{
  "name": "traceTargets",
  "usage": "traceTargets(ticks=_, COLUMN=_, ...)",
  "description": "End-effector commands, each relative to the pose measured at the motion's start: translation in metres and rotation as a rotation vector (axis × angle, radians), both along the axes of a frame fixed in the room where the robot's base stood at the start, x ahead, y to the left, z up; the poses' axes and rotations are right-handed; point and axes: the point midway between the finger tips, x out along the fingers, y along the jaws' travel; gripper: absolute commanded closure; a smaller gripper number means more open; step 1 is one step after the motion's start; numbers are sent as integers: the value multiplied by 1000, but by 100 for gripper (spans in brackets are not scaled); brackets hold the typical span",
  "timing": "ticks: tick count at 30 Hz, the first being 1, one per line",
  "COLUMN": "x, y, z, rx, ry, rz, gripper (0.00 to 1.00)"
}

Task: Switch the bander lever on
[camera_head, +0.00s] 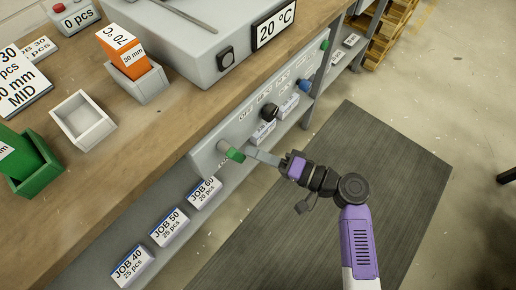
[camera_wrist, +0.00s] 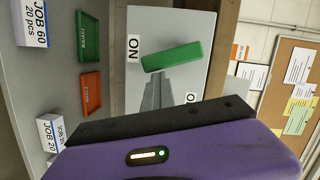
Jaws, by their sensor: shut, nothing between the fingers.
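A green lever (camera_head: 236,154) sticks out at the near end of a grey control panel (camera_head: 222,141) on the bench front. In the wrist view the lever (camera_wrist: 172,57) lies slightly tilted across a grey face, with its left end beside an "ON" label (camera_wrist: 133,48). No bander name is readable on it. My gripper (camera_head: 252,156) is shut and empty, with its fingertips at the lever. In the wrist view the fingertips (camera_wrist: 156,82) are just below the lever's middle; I cannot tell whether they touch it. A second label (camera_wrist: 192,98) is partly hidden by my gripper.
A black knob (camera_head: 269,111), a blue knob (camera_head: 304,85) and a green button (camera_head: 324,45) sit farther along the panel. Job paper stacks (camera_head: 169,228) lie on the shelf below. Trays and a grey machine (camera_head: 190,45) stand on the bench. The floor mat (camera_head: 400,150) is clear.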

Motion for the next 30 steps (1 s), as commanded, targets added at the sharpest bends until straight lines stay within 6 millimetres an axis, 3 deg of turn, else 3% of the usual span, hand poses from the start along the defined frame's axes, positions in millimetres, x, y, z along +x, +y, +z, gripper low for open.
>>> traceTargets(ticks=15, x=-14, y=11, z=-14, rx=192, ry=250, rz=5, gripper=100)
traceTargets(ticks=30, x=-15, y=13, z=-15, rx=223, ry=286, rz=6, gripper=100)
